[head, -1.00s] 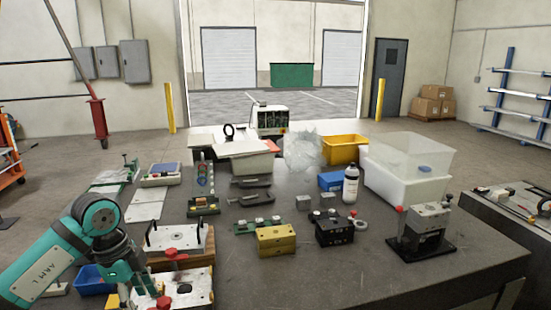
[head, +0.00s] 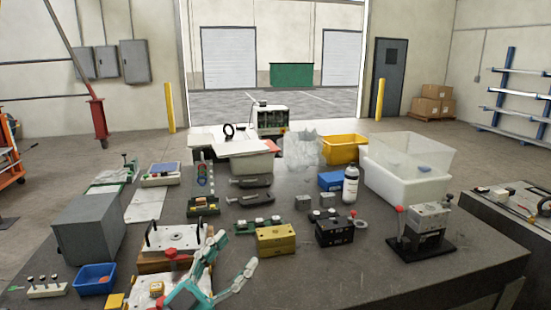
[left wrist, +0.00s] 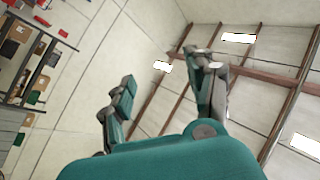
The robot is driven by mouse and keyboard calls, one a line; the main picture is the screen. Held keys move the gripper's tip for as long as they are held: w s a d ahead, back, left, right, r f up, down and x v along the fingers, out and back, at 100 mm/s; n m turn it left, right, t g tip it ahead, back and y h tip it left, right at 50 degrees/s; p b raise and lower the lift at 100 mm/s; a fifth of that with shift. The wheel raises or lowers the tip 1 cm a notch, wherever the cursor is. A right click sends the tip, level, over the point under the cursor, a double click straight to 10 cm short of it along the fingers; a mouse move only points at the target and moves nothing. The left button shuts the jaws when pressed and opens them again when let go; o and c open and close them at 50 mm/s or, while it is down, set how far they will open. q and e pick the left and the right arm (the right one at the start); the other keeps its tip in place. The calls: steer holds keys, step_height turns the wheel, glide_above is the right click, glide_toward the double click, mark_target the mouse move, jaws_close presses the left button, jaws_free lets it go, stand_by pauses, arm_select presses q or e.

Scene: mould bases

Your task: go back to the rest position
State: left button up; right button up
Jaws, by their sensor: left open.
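My left gripper (head: 234,252) is at the bottom of the head view, in front of the mould plates. Its teal fingers are spread, with nothing between them. In the left wrist view the open fingers (left wrist: 160,68) point towards walls and roof beams, with no object between them. A mould plate with black handles (head: 178,237) lies on a brown block in the head view. A second plate (head: 150,289) lies nearer and is partly hidden by the gripper. My right gripper is not in view.
A grey box (head: 90,228), a blue bin (head: 95,278) and a pin block (head: 46,288) stand at the left. A yellow block (head: 276,239), a black block (head: 335,231) and a lever press (head: 426,232) stand to the right. The front right tabletop (head: 370,285) is clear.

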arm_select(q)
steer(key=w+a+f+n+t+y, duration=0.1)
steer(key=a+f+n+t+y, duration=0.2)
steer(key=a+f+n+y, duration=0.5)
steer(key=s+a+f+n+g+y, duration=0.2)
steer(key=s+a+f+g+y, duration=0.15)
steer(key=f, duration=0.35)
steer(key=s+a+f+n+g+y, duration=0.3)
steer(key=s+f+g+y, duration=0.15)
steer(key=f, duration=0.25)
steer(key=s+d+f+m+g, duration=0.1)
steer(key=s+f+g, duration=0.4)
steer(key=s, duration=0.4)
steer(key=s+d+f+m+g, duration=0.1)
steer(key=s+f+g, duration=0.3)
steer(key=s+f, duration=0.45)
steer(key=s+f+g, duration=0.1)
steer(key=s+f, duration=0.2)
steer(key=f, duration=2.2)
steer(key=s+a+f+g+b, duration=0.1)
steer(key=s+a+f, duration=0.2)
steer(key=s+f, duration=1.3)
steer(key=shift+m, duration=0.3)
